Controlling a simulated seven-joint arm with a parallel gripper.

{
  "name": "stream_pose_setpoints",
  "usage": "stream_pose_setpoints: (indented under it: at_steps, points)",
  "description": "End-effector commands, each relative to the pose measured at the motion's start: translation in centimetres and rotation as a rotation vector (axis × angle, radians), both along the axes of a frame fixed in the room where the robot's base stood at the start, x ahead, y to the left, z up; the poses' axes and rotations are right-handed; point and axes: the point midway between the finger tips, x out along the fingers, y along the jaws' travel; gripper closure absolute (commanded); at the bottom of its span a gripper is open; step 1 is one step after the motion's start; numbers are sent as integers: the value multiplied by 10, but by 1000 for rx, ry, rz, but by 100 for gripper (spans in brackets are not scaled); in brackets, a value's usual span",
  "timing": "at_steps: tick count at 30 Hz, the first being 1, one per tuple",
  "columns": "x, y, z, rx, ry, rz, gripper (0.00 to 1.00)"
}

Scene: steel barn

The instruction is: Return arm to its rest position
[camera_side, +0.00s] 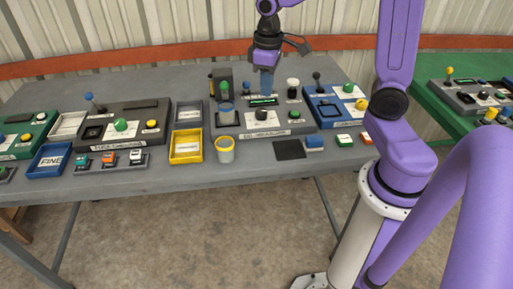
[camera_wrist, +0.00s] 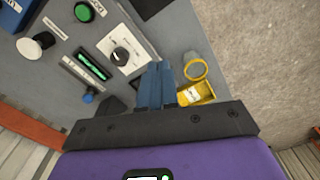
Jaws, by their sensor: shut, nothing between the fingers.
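My gripper (camera_side: 267,84) hangs from my purple arm above the back of the grey table, over the grey console with a black knob and a small green display. Its two blue fingers are together and hold nothing. In the wrist view the shut fingers (camera_wrist: 155,88) point at the console, which shows the black knob (camera_wrist: 120,56), the green display (camera_wrist: 92,66) and a green button (camera_wrist: 84,12). I cannot tell exactly how far the fingertips are above the console.
A yellow tray (camera_side: 173,158) and a yellow-rimmed cup (camera_side: 232,151) stand at the table's front edge. A blue console (camera_side: 316,108) with a joystick is right of my gripper. Several consoles and trays fill the left. A green table (camera_side: 440,113) stands at right.

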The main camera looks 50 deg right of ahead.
Motion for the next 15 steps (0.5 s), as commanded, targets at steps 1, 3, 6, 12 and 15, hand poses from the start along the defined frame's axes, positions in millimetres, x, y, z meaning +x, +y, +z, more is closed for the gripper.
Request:
stream_pose_setpoints:
  at_steps: [1,3,6,12,15]
  points:
    - [-14,16,2,1,-3,58,100]
    - [-33,33,2,2,-4,130,100]
    - [-62,54,3,4,-7,233,100]
    - [-124,80,1,8,-9,441,100]
    - [-154,85,-1,9,-10,539,100]
